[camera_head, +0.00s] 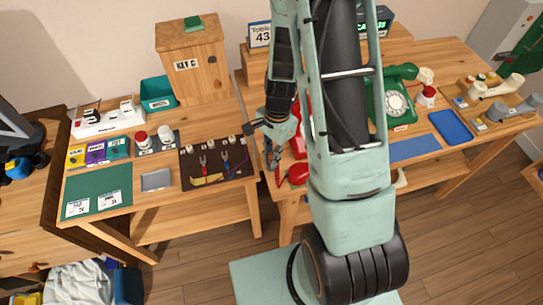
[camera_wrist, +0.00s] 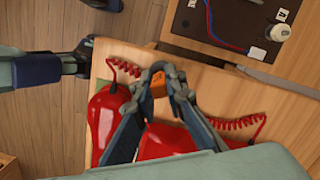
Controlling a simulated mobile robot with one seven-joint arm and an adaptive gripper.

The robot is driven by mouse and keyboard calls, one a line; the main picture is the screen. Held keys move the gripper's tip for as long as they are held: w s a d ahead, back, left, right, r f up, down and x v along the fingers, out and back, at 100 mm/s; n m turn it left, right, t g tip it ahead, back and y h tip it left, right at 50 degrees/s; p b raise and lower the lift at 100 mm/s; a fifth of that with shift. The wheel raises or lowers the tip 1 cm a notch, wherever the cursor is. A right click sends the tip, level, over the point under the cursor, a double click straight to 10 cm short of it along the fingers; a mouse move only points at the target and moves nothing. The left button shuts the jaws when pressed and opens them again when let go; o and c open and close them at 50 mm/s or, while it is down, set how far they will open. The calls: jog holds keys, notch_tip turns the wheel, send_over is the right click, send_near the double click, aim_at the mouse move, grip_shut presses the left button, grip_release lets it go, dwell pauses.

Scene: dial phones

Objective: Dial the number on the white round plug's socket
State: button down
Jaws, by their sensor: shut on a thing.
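My gripper (camera_wrist: 158,80) is shut on a small orange piece (camera_wrist: 158,88) with a dark mark, just over the red phone (camera_wrist: 168,141). In the head view my gripper (camera_head: 273,160) is beside the red phone (camera_head: 298,128), which my arm partly hides. The red handset (camera_wrist: 106,118) lies off to the left, with a coiled red cord near it; it also shows in the head view (camera_head: 298,173). A dark board (camera_head: 217,166) holds several white round pieces and coloured cables; one white round piece (camera_wrist: 279,32) shows in the wrist view. The numbers there are unreadable.
A green dial phone (camera_head: 395,103) stands right of my arm, near a blue tray (camera_head: 451,126). A white power strip (camera_head: 107,118), a teal bin (camera_head: 158,92) and a wooden box marked KEY C (camera_head: 190,66) are at the left. A gap separates the two tables.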

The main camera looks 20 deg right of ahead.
jog(key=c, duration=1.9)
grip_release()
jog(key=shift+r, duration=0.1)
notch_tip(320, 180, up, 12)
jog(key=d, duration=0.1)
jog(key=shift+w, duration=0.4)
jog(key=shift+d, duration=0.1)
